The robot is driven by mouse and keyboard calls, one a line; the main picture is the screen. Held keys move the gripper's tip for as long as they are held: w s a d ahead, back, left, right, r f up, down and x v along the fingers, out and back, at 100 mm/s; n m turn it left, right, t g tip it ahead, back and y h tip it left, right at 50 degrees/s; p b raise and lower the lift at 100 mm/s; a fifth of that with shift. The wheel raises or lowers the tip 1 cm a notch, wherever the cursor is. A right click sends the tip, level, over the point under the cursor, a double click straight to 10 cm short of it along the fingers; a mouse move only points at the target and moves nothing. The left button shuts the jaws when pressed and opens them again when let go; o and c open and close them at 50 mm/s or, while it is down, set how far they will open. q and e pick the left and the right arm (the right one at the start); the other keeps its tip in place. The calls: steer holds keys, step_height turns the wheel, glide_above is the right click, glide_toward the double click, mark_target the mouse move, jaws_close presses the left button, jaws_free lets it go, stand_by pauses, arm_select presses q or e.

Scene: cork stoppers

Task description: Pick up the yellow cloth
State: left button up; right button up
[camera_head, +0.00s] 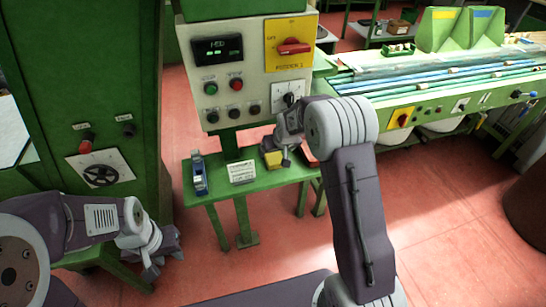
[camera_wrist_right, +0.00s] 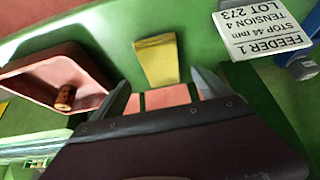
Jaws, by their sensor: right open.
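The yellow cloth (camera_head: 273,159) lies on the green shelf under the feeder control box in the head view. It shows as a small folded yellow piece (camera_wrist_right: 157,60) in the right wrist view, just beyond the fingertips. My right gripper (camera_wrist_right: 163,88) is open and empty, its two fingers apart with the cloth beyond the gap between them. In the head view the right gripper is partly hidden by its own arm, beside the cloth. My left gripper (camera_head: 165,266) is low at the left, away from the cloth, its fingers apart and nothing visible between them.
A white label card (camera_head: 242,172) and a blue tool (camera_head: 199,176) stand on the shelf left of the cloth. A reddish tray (camera_wrist_right: 28,82) holding a cork (camera_wrist_right: 65,97) is on the cloth's other side. The control box (camera_head: 248,70) rises behind the shelf.

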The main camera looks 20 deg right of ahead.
mark_target(273, 155)
steer(key=x, duration=0.4)
steer(key=shift+a+f, duration=0.1)
steer(key=shift+f, duration=0.15)
steer(key=shift+w+f, duration=0.15)
steer(key=shift+w, duration=0.1)
steer(key=shift+s, duration=0.1)
steer(key=shift+f, duration=0.2)
steer(key=c, duration=1.4)
steer(key=shift+c, duration=0.2)
